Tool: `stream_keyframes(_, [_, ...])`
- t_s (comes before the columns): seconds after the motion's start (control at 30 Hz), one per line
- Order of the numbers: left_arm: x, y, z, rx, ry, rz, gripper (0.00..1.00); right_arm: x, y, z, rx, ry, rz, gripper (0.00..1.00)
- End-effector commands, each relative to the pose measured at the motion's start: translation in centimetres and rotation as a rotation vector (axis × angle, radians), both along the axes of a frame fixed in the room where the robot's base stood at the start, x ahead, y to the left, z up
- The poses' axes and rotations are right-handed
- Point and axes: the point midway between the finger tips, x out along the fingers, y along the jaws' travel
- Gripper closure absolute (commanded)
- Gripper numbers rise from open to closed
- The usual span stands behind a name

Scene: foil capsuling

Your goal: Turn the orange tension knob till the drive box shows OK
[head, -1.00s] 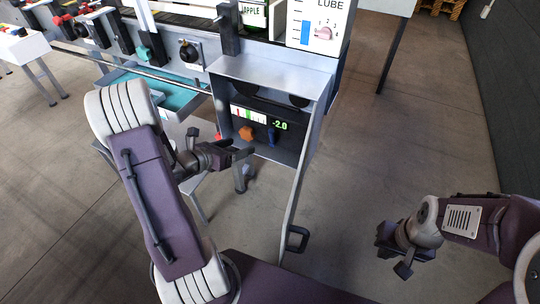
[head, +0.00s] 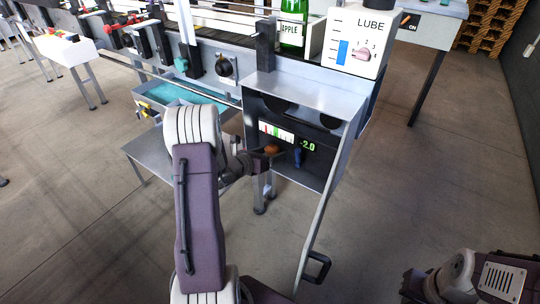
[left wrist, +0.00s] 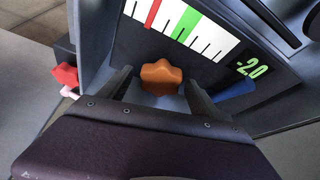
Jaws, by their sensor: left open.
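The orange tension knob (head: 272,148) sits on the dark panel inside the open drive box (head: 309,95). The green readout (head: 308,145) shows -2.0. In the left wrist view the readout (left wrist: 252,67) also reads -2.0, and the red mark (left wrist: 152,13) on the white scale lies left of the green band (left wrist: 186,23). My left gripper (left wrist: 160,84) is open, with one finger on each side of the orange knob (left wrist: 161,70); gaps show between fingers and knob. My right gripper (head: 414,286) is at the bottom right, partly cut off; its jaws are unclear.
A blue knob (head: 298,156) is right of the orange one, close to my right finger in the left wrist view (left wrist: 237,90). A red knob (left wrist: 65,76) is at the left there. The box's door (head: 327,205) hangs open at the right. A LUBE unit (head: 354,40) stands above.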

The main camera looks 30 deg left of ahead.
Motion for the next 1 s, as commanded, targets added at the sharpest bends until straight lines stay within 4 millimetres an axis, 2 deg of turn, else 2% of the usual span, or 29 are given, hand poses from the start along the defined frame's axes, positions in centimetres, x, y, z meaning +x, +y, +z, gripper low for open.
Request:
stream_keyframes(0.1, [0.0, 0.0, 0.0, 0.0, 0.0, 0.0, 0.28, 0.0, 0.0, 0.0, 0.0, 0.0, 0.0, 1.0])
stream_keyframes(0.3, [0.0, 0.0, 0.0, 0.001, 0.0, 0.0, 0.84, 0.0, 0.0, 0.0, 0.0, 0.0, 0.0, 1.0])
stream_keyframes(0.33, [0.0, 0.0, 0.0, 0.001, 0.0, 0.0, 0.88, 0.0, 0.0, 0.0, 0.0, 0.0, 0.0, 1.0])
stream_keyframes(0.67, [0.0, 0.0, 0.2, -0.059, 0.005, -0.002, 0.88, 0.0, 0.0, 0.8, 0.0, 0.0, 0.0, 1.0])
stream_keyframes(1.0, [0.0, 0.2, 0.4, -0.322, 0.026, -0.001, 0.88, 0.0, 0.0, 3.5, 0.0, 0.0, 0.0, 1.0])
